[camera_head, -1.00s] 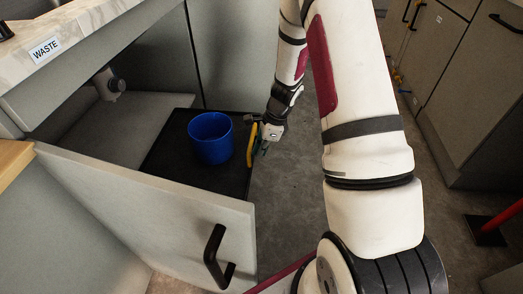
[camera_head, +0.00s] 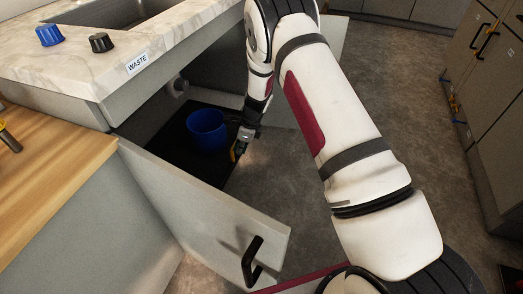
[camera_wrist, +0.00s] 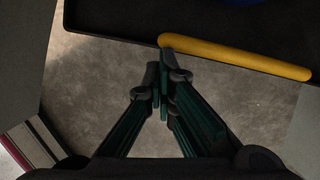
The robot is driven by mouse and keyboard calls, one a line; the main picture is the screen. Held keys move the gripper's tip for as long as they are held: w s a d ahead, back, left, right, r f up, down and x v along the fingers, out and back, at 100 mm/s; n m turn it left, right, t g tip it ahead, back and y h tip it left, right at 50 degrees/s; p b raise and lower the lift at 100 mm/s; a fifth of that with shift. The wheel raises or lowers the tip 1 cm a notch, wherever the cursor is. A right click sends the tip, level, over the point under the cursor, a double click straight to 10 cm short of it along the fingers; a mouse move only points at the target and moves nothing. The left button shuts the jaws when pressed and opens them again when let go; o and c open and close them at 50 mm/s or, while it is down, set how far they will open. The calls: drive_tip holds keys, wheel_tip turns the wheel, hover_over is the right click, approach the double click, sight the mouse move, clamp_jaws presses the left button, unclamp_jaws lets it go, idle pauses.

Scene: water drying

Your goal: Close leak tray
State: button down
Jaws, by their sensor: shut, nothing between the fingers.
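The black leak tray (camera_head: 178,162) lies low in the open cabinet under the sink counter, with a blue bucket (camera_head: 207,130) standing on it. A yellow handle (camera_wrist: 240,58) runs along the tray's front edge and shows small beside my gripper in the head view. My gripper (camera_wrist: 160,88) is shut and empty, pointing at the tray front near the handle's left end. I cannot tell whether the fingertips touch it. The bucket's lower edge (camera_wrist: 243,1) just enters the wrist view. In the head view, my gripper (camera_head: 238,153) is right of the bucket.
A cabinet door (camera_head: 205,205) with a black handle (camera_head: 251,262) stands open in front. The grey floor (camera_head: 300,180) right of the tray is clear.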

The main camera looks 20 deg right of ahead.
drive_tip(key=w+a+b, duration=0.2)
drive_tip(key=w+a, duration=0.6)
drive_tip(key=a, duration=0.3)
drive_tip(key=shift+w+a, duration=0.1)
drive_tip(key=shift+a, duration=0.1)
drive_tip(key=shift+d, duration=0.1)
